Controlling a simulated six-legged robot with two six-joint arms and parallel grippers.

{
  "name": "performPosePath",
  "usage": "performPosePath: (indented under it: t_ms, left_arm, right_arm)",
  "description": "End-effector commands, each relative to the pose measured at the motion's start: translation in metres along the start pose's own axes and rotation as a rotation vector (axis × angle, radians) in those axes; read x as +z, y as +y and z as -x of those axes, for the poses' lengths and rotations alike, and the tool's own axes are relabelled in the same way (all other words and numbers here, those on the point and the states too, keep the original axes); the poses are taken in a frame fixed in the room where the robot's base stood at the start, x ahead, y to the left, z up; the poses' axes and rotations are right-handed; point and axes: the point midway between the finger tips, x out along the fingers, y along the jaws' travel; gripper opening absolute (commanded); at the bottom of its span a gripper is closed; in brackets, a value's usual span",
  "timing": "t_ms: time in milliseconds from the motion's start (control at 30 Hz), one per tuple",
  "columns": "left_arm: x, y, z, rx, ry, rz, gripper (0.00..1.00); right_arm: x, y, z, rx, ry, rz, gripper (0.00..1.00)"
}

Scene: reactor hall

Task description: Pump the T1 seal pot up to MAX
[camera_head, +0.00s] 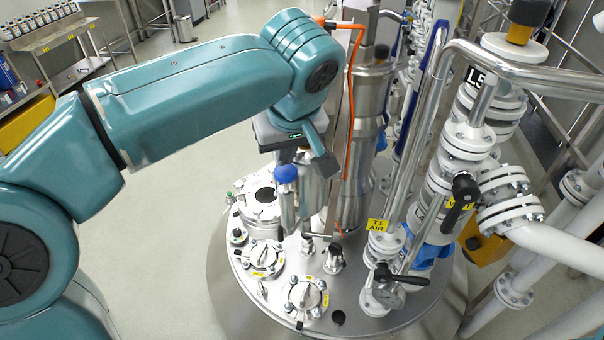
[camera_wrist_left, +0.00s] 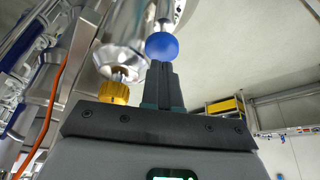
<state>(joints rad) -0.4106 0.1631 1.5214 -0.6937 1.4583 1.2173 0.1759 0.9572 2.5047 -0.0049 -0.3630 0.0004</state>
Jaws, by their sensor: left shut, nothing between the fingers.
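A round blue knob (camera_head: 286,173) shows at the upper end of a slim bright metal cylinder (camera_head: 288,212) on the steel vessel top (camera_head: 320,285). My left gripper (camera_head: 288,157) is just above and behind the knob in the head view. In the left wrist view the blue knob (camera_wrist_left: 162,46) is directly beyond the tips of the left gripper (camera_wrist_left: 163,66). Its fingers are together with nothing between them; whether they touch the knob I cannot tell. A level mark reading MAX is not readable in either view. The right gripper is not visible.
A yellow T1 AIR tag (camera_head: 377,225) hangs by the pipes right of the cylinder. A black-handled valve (camera_head: 388,275) and white flanged pipes (camera_head: 510,205) crowd the right. An orange hose (camera_head: 350,110) runs behind my gripper.

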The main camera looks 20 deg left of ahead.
Motion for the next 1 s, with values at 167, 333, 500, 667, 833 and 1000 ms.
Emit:
performPosePath:
  t_ms: [167,333,500,667,833,1000]
  left_arm:
    - [0.000,0.000,-0.001,0.000,0.000,0.000,0.00]
    - [0.000,0.000,-0.001,0.001,0.001,0.000,0.00]
    - [0.002,0.000,-0.004,0.001,0.001,0.000,0.00]
    - [0.005,0.000,-0.011,0.001,0.001,0.000,0.00]
    - [0.008,0.000,-0.019,0.001,0.001,0.000,0.00]
    - [0.011,0.000,-0.028,0.000,0.000,0.000,0.00]
  right_arm:
    - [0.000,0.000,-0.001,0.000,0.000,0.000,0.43]
    - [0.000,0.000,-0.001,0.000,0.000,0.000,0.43]
    - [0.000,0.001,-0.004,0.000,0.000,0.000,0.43]
    - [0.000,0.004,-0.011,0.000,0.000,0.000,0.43]
    - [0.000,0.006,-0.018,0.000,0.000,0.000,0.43]
    - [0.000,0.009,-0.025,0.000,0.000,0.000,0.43]
